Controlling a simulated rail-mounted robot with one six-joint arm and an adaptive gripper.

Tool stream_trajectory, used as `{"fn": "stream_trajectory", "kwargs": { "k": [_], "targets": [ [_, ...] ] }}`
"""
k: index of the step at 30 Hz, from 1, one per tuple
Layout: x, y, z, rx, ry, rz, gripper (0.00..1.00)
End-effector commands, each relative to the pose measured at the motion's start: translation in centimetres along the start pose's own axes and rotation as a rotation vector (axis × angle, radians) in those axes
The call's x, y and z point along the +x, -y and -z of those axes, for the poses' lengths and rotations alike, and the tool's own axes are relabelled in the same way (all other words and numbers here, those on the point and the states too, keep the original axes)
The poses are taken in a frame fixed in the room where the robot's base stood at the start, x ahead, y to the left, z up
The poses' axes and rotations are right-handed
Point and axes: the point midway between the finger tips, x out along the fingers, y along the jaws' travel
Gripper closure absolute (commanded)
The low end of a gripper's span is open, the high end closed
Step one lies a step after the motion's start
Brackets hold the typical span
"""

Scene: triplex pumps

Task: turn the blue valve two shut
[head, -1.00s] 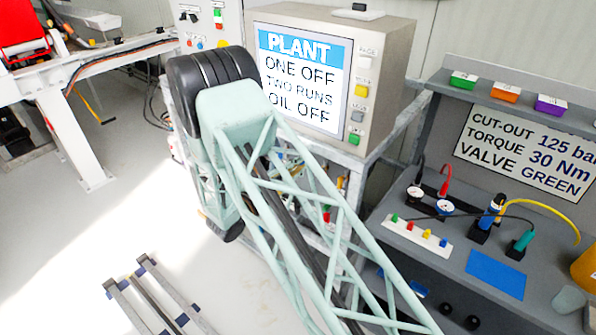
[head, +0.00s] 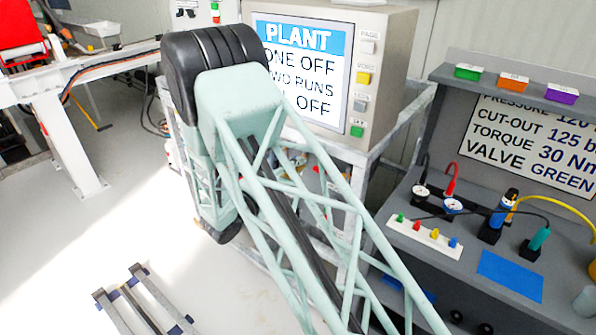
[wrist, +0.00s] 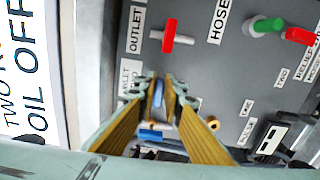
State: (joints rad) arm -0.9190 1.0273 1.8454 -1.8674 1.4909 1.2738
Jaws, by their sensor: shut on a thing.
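In the wrist view my gripper (wrist: 160,88) points down at a grey valve panel, its two gold fingers close together. They are shut on a blue valve handle (wrist: 158,96), which shows as a narrow strip between them. A label (wrist: 130,77) next to it is partly covered by the left finger, so I cannot read it fully. A second blue piece (wrist: 151,135) lies lower between the fingers, partly hidden. In the head view my arm hides the valve panel and the gripper is out of sight.
A red valve handle (wrist: 171,36) sits just above the fingers, beside the OUTLET label (wrist: 135,29). A green handle (wrist: 266,25) and another red handle (wrist: 300,37) are at upper right. The plant screen (head: 300,75) reads ONE OFF, TWO RUNS. A grey bench (head: 420,255) stands at right.

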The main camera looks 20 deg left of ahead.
Motion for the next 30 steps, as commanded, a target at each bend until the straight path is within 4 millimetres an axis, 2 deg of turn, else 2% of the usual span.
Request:
{"fn": "stream_trajectory", "kwargs": {
  "k": [21,22,26,30],
  "targets": [
    [-0.01,0.15,-0.02,0.056,0.0,0.001,1.0],
    [-0.01,0.15,-0.02,0.056,0.0,0.001,0.9],
    [-0.01,0.14,-0.01,0.055,0.0,0.001,0.78],
    [-0.01,0.12,0.0,0.055,0.0,0.001,0.78]
  ]
}}
